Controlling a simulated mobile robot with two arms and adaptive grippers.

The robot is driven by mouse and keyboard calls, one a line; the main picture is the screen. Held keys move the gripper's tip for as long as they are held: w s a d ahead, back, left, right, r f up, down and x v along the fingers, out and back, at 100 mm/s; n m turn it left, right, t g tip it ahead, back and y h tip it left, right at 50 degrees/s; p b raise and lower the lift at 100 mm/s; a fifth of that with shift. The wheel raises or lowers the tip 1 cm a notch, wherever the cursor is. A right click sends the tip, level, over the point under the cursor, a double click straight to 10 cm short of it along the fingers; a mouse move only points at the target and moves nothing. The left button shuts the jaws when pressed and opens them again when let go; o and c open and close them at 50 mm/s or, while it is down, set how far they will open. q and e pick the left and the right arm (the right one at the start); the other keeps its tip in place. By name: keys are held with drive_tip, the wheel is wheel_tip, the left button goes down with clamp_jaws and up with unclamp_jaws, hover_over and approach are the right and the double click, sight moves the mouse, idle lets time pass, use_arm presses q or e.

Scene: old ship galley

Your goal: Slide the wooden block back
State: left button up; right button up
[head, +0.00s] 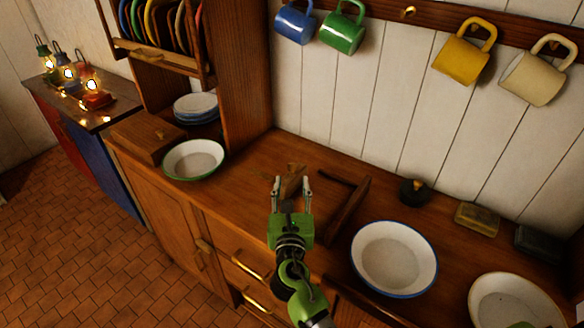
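A small wooden block (292,180) lies on the brown wooden counter, near the middle of the head view. My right gripper (291,184), green with grey fingers, reaches in from the bottom with its fingers spread. The fingertips are on either side of the block's near part, and a gap seems to show beside it. I cannot tell whether either finger touches it. The gripper's body hides some of the counter in front of the block. My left gripper is not in view.
A dark wooden frame-like piece (348,212) lies just right of the block. Farther right are a blue-rimmed bowl (393,258), a dark round pot (414,192) and a yellowish block (477,218). A green-rimmed bowl (194,160) stands left. Counter between it and the block is clear.

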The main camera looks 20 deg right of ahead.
sight(292, 171)
drive_tip(key=x, duration=0.6)
drive_tip(key=shift+w+d+f, duration=0.1)
drive_tip(key=shift+w, duration=0.1)
drive_tip(key=shift+c, duration=0.7)
clamp_jaws()
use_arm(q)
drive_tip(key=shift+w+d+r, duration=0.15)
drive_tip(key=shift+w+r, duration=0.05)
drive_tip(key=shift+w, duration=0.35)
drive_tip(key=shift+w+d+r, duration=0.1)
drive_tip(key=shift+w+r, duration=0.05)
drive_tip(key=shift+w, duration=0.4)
